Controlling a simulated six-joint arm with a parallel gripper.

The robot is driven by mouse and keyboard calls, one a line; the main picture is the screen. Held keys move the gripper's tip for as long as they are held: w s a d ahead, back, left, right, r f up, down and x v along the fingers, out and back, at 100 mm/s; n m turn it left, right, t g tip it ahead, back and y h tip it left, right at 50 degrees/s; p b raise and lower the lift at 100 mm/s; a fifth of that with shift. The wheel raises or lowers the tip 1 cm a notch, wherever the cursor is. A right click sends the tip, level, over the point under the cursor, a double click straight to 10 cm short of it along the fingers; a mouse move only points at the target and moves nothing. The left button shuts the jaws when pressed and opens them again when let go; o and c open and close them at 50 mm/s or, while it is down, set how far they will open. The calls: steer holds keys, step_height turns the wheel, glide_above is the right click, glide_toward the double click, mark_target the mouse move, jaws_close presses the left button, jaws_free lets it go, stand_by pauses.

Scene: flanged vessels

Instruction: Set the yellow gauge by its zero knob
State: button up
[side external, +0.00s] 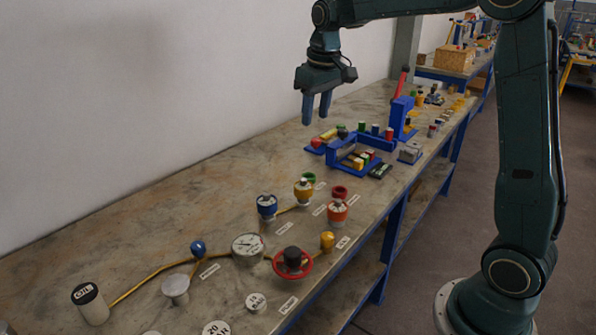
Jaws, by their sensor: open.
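The yellow gauge (303,191) stands upright on the bench, right of a blue one and behind an orange one. Its body is yellow with a pale top. A small detail on its top may be the zero knob, but it is too small to tell. My gripper (315,119) is high above the bench, up and beyond the yellow gauge in the picture. Its two dark blue fingers point down, apart, with nothing between them. It touches nothing.
A blue gauge (266,207) and an orange gauge (338,211) stand close to the yellow one. A white dial (247,246), a red handwheel (292,263) and a yellow bulb-shaped part (327,241) are nearer. Blue racks (345,150) stand behind. The bench's left side is clear.

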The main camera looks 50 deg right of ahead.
steer(key=g, duration=0.2)
glide_above(303, 179)
step_height(303, 179, down, 11)
steer(key=shift+a+f+m, duration=0.2)
steer(key=shift+m, duration=0.1)
steer(key=shift+s+d+f, duration=0.1)
steer(key=shift+d+f, duration=0.05)
steer(key=shift+f, duration=6.7)
steer(key=shift+c, duration=0.2)
jaws_close()
